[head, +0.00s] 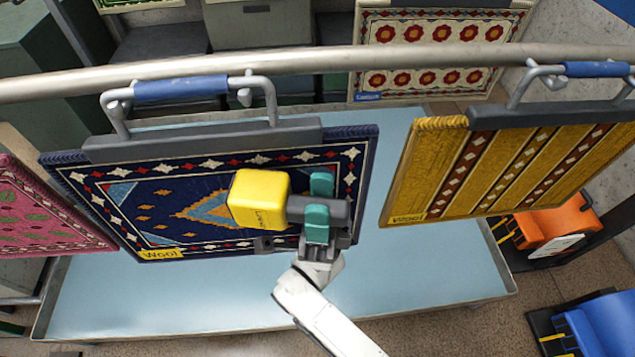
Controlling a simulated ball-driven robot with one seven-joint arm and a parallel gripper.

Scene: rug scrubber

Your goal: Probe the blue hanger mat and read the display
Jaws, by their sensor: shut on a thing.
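The blue hanger mat (110,214) is a navy rug with a patterned border and a light-blue centre motif, tagged "Wool" at its lower left. It hangs from a grey clamp hanger with a blue grip (181,88). My gripper (318,204), with teal fingertips, is shut on the dark handle of a yellow probe meter (260,199). The meter is in front of the right half of the mat and hides part of it. I cannot tell whether it touches the mat. No display reading is visible from here.
A metal rail (310,60) crosses above. A mustard striped mat (520,165) hangs at right, a pink mat (42,210) at far left. A light-blue tray table (430,275) lies below. Orange (555,222) and blue (605,325) items stand at lower right.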

